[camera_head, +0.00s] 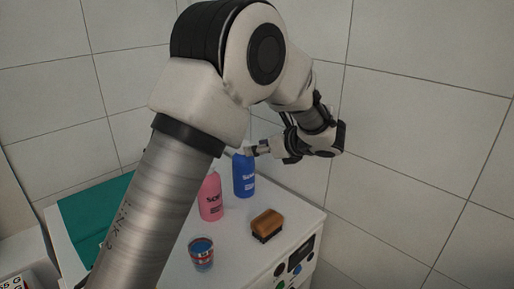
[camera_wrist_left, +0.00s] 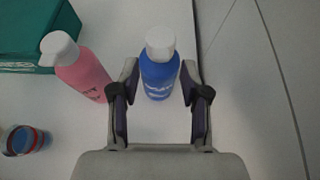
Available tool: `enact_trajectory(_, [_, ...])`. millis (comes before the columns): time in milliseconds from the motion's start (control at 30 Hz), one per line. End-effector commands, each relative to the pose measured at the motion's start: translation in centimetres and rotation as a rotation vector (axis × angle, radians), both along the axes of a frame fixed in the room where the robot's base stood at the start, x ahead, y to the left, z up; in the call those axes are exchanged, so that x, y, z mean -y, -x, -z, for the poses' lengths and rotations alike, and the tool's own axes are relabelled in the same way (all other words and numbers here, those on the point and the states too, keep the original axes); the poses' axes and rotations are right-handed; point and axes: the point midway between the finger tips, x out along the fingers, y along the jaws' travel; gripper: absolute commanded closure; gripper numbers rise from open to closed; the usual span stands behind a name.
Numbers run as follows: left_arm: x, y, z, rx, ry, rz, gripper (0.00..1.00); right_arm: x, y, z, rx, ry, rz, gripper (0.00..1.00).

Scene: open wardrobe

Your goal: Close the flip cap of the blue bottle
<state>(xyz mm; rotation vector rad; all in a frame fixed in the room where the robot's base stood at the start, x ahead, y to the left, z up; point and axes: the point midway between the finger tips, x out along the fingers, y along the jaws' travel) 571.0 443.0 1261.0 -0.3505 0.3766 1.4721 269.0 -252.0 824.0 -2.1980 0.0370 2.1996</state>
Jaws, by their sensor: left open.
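The blue bottle (camera_head: 244,178) stands upright at the back of the white top, and its upper end is partly covered by my left gripper (camera_head: 262,150) in the head view. In the left wrist view the blue bottle (camera_wrist_left: 159,80) has a white cap (camera_wrist_left: 160,42); I cannot tell whether its flip lid is up. My left gripper (camera_wrist_left: 158,84) is open, with one finger on each side of the bottle in that view and nothing clamped. I cannot tell whether a finger touches it. My right gripper is not in view.
A pink bottle (camera_head: 210,198) stands left of the blue one. A brown brush (camera_head: 267,224) and a striped cup (camera_head: 201,254) are nearer on the white top (camera_head: 235,260). A teal item (camera_head: 92,218) lies at left. A tiled wall (camera_head: 420,130) rises behind.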

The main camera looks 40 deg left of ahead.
Motion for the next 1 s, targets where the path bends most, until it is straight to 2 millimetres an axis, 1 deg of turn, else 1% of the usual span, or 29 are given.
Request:
enact_trajectory(300, [7.0, 0.4, -3.6, 0.003, -0.006, 0.003, 0.54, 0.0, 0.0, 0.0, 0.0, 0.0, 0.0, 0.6])
enact_trajectory(433, [9.0, 0.5, -4.6, 0.003, -0.004, 0.002, 0.54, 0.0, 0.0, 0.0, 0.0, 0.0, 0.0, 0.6])
enact_trajectory(500, [9.5, 0.6, -4.8, 0.001, -0.002, 0.002, 0.54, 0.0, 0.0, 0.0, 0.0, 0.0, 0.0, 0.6])
enact_trajectory(600, [9.8, 0.6, -4.9, 0.0, -0.002, 0.001, 0.54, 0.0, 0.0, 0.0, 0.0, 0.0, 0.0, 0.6])
enact_trajectory(1000, [9.7, 0.7, -4.9, 0.0, -0.001, 0.001, 0.54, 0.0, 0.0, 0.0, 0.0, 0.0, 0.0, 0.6])
